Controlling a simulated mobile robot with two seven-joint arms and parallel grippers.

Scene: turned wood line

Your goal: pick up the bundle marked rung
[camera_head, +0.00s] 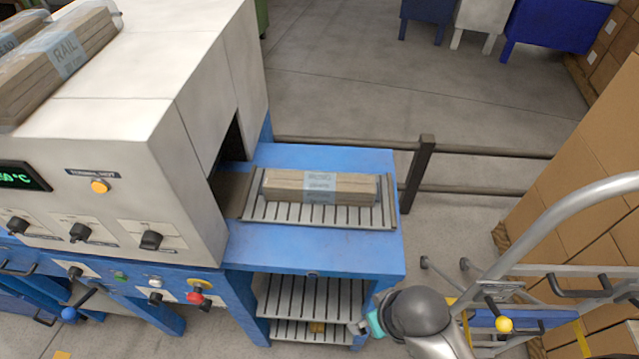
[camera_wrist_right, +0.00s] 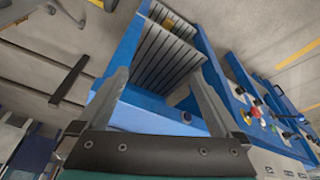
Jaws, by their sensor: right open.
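A bundle of pale wood strips (camera_head: 345,188) with a light blue-grey wrap lies on a slatted grey tray (camera_head: 290,213) on the blue outfeed table (camera_head: 340,258). The print on its wrap is too blurred to read surely. Another bundle (camera_head: 30,87), its wrap reading RAIL, lies on top of the white machine; a further bundle (camera_head: 12,38) beside it has a wrap ending in "EAD". My right gripper (camera_head: 357,327) is low at the table's front right corner, below its top. In the wrist view its two fingers (camera_wrist_right: 160,76) are apart with nothing between them. My left gripper is out of view.
The white and blue machine (camera_head: 190,120) opens onto the table from the left. Slatted shelves (camera_head: 310,300) sit beneath the table. A dark rail (camera_head: 425,165) runs behind it. Stacked cartons (camera_head: 570,170) and a metal-handled cart (camera_head: 560,235) stand at right.

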